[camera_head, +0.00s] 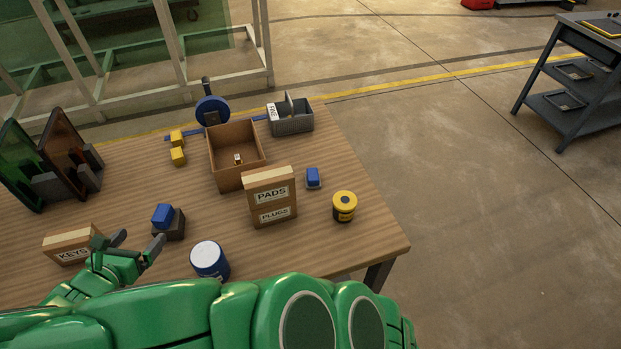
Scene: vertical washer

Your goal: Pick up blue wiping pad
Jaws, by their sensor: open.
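Two small blue blocks could be the wiping pad, and I cannot tell which is. One blue block (162,215) sits on a dark block (170,230) at the left front of the wooden table (345,250). One finger appears close to the dark block; contact is unclear.
A KEYS box (72,246) lies left of my gripper and a blue can (209,261) right of it. Bare table lies beyond the left blue block.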

